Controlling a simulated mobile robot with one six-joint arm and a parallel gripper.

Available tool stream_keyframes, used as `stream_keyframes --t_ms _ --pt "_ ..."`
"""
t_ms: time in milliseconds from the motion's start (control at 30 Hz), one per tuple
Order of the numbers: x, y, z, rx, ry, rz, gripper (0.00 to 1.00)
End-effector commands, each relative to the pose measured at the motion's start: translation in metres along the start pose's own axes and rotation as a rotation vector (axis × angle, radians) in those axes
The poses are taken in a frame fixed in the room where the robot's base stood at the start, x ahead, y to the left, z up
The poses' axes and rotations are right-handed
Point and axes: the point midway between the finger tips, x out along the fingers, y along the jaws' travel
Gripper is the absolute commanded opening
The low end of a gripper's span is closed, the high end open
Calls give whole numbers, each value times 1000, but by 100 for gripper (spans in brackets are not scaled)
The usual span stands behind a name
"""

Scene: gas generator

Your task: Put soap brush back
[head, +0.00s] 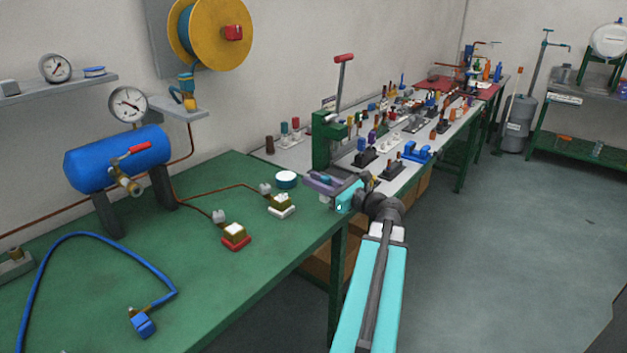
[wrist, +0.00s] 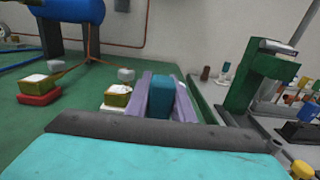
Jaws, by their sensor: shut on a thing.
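My gripper (head: 328,184), with purple fingers, is over the front right corner of the green bench. In the wrist view my gripper (wrist: 161,90) is shut on a dark teal block, which I take to be the soap brush (wrist: 160,98). Most of it is hidden; a small whitish part shows under the fingers in the head view.
Two blocks with pipe fittings, on a white base (head: 282,209) and a red base (head: 236,243), stand left of my gripper. A green press (head: 327,140) stands behind it. The blue tank (head: 118,158) and blue hose (head: 95,243) are farther left.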

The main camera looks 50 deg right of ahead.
Motion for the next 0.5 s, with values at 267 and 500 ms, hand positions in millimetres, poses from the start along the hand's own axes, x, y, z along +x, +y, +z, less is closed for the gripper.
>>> stream_keyframes --t_ms 267,500 --pt "23 -25 -2 0 0 1 0" --pt "40 -44 -5 1 -1 1 0"
